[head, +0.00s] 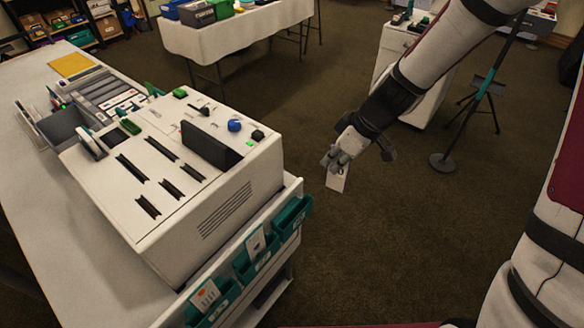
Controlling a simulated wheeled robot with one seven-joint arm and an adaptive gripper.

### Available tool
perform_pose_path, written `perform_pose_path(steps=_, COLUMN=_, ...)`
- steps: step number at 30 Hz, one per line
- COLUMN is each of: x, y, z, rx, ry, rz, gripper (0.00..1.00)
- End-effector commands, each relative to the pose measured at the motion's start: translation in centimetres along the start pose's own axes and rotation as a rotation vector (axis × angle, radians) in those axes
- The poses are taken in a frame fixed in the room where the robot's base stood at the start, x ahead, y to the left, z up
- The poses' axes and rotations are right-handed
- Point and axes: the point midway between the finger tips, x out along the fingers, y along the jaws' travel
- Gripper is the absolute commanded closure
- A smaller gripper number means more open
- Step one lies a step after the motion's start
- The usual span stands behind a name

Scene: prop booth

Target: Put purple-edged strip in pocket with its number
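My gripper (337,164) is right of the console, above the carpet, pointing down. It appears shut on a pale strip (338,183) that hangs below the fingers. No purple edge can be made out on it, and no number is readable. Three teal pockets line the front of the stand below the console: the right pocket (293,218), the middle pocket (268,262) and the left pocket (218,313). A card (256,243) stands in the middle pocket and another card (206,295) in the left one. The pocket labels are too small to read.
The white console (225,205) with slots, knobs and a dark upright panel stands on a long white table (50,240). A tray of parts (90,95) lies behind it. A tripod stand (480,100) and white cabinet (400,45) are at the back right. Open carpet surrounds my gripper.

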Motion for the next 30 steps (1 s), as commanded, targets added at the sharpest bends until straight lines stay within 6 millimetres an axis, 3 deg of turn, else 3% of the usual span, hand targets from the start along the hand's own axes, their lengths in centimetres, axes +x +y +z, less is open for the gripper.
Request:
perform_pose_path(steps=6, x=-1.2, y=-6.7, z=-3.7, rx=-0.723, ry=-0.001, rz=-0.299, gripper=1.0)
perform_pose_path(steps=12, x=-2.8, y=-10.8, z=-5.4, rx=-1.209, ry=-0.002, rz=-0.498, gripper=1.0)
perform_pose_path(steps=18, x=-3.1, y=-11.8, z=-5.7, rx=-1.35, ry=-0.002, rz=-0.558, gripper=1.0)
perform_pose_path(steps=30, x=-1.3, y=-11.7, z=-4.9, rx=-1.347, ry=-0.002, rz=-0.559, gripper=1.0)
